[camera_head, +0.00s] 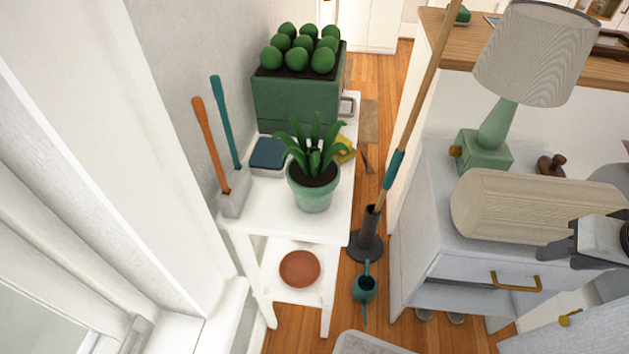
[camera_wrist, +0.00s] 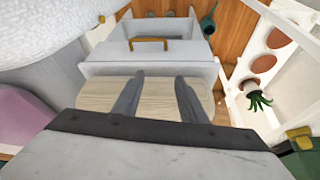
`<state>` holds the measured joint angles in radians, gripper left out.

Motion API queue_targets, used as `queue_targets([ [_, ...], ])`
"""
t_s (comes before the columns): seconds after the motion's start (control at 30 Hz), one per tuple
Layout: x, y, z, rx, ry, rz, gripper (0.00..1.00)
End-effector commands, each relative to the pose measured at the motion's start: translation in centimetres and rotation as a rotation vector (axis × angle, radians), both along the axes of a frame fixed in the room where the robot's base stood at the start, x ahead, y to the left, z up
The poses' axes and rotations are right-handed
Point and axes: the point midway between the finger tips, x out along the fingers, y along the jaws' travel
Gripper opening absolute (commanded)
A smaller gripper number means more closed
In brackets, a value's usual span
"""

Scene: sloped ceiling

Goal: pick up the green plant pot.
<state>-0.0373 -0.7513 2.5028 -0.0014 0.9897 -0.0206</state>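The green plant pot (camera_head: 314,196) is pale green, holds dark soil and a spiky green plant, and stands upright on a white shelf unit (camera_head: 285,219). In the wrist view, a spiky green plant (camera_wrist: 259,104) shows at the right on white shelving; its pot is hard to make out. My gripper (camera_head: 546,247) is at the right in the head view, far from the pot, above the grey cabinet. In the wrist view, my gripper (camera_wrist: 160,80) has its fingers apart with nothing held. A pale cylinder lies beyond them.
A large dark green planter (camera_head: 298,103), a blue box (camera_head: 268,154) and tools surround the pot. A broom pole (camera_head: 412,108) rises between shelf and cabinet (camera_head: 433,190). The cylinder (camera_head: 515,208) and green lamp (camera_head: 495,130) occupy the cabinet top. A watering can (camera_head: 365,289) is below.

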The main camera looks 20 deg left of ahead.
Motion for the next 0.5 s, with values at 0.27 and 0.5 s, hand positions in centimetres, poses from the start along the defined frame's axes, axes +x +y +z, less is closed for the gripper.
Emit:
queue_targets([
  [0.27,3.8,5.1,6.0,-0.044,0.058,0.279,0.38],
  [0.5,6.2,11.0,10.9,-0.092,0.109,0.536,0.38],
])
